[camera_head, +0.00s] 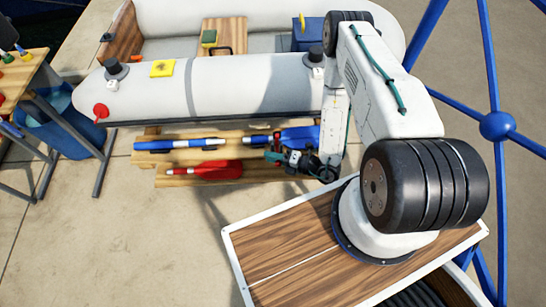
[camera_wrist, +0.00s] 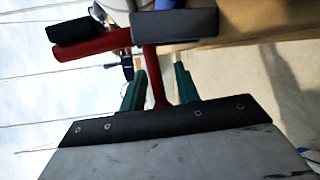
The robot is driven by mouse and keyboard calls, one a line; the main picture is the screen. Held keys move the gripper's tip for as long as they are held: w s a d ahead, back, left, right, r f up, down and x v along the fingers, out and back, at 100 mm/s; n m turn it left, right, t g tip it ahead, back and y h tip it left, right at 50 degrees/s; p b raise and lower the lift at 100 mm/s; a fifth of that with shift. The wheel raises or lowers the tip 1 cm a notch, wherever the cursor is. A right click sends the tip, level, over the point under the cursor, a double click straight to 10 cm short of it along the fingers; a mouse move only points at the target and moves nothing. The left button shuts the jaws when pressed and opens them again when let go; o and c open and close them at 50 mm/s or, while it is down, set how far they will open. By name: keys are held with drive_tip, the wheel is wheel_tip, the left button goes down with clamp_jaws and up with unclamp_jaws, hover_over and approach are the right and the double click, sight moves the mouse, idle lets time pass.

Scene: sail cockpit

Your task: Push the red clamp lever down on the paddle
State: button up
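The red clamp lever (camera_wrist: 90,45) shows at the upper left of the wrist view, with a black grip along it and a grey block (camera_wrist: 185,24) beside it. A thin red bar (camera_wrist: 154,75) runs from there down between the fingers. My gripper (camera_wrist: 158,78) has two green fingers, spread apart with a gap on each side of that bar. In the head view my gripper (camera_head: 272,155) is low beside the wooden rack, near a blue and white paddle (camera_head: 180,145) and a red paddle (camera_head: 215,170).
The wooden rack (camera_head: 160,181) stands against the grey inflatable boat (camera_head: 235,85). A wooden table with tools (camera_head: 22,78) and a blue bin (camera_head: 75,130) are at left. Blue tube framework (camera_head: 497,125) is at right. Open floor lies at lower left.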

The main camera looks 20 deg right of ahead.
clamp_jaws()
